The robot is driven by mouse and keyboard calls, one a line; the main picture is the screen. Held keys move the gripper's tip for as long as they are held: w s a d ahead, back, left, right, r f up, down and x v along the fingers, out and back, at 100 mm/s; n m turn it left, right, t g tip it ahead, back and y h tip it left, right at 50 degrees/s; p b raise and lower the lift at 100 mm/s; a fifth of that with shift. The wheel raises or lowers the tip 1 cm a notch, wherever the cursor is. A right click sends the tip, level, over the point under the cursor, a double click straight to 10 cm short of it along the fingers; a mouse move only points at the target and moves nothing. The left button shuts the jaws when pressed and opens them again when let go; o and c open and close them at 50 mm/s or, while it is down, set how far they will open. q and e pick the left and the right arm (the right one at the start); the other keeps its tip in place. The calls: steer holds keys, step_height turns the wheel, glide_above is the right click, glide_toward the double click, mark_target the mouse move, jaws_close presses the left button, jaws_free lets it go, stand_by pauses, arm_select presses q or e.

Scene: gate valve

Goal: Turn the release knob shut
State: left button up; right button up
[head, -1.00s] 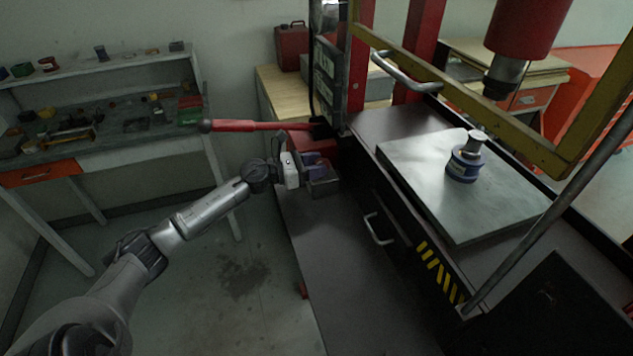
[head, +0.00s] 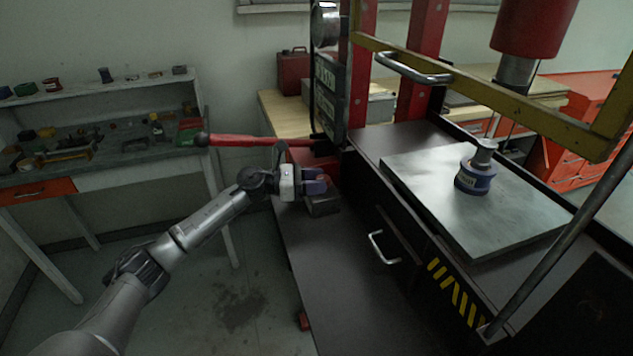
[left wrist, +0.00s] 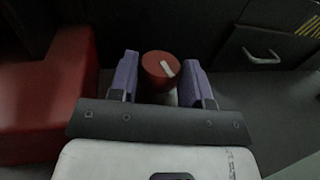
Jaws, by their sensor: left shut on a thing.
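The release knob (left wrist: 160,70) is a round red cap with a white bar mark, seen from above in the left wrist view. The bar lies slanted across its right side. My left gripper (left wrist: 161,78) has one purple finger on each side of the knob and is shut on it. In the head view my left gripper (head: 318,183) is at the near left side of the press, below the red lever, and its fingers hide the knob. A grey block (head: 322,205) sits just under the fingers. My right gripper is not in view.
A red pump lever (head: 245,141) reaches left just above my gripper. A red body (left wrist: 45,90) stands close on the left in the wrist view. The press bed holds a steel plate (head: 450,225) with a blue-ringed part (head: 474,178). A workbench (head: 120,165) stands at left.

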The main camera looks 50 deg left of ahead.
arm_select(q)
steer(key=o, duration=0.9)
steer(key=shift+o, duration=0.2)
steer(key=v, duration=1.4)
steer(key=shift+w, duration=0.1)
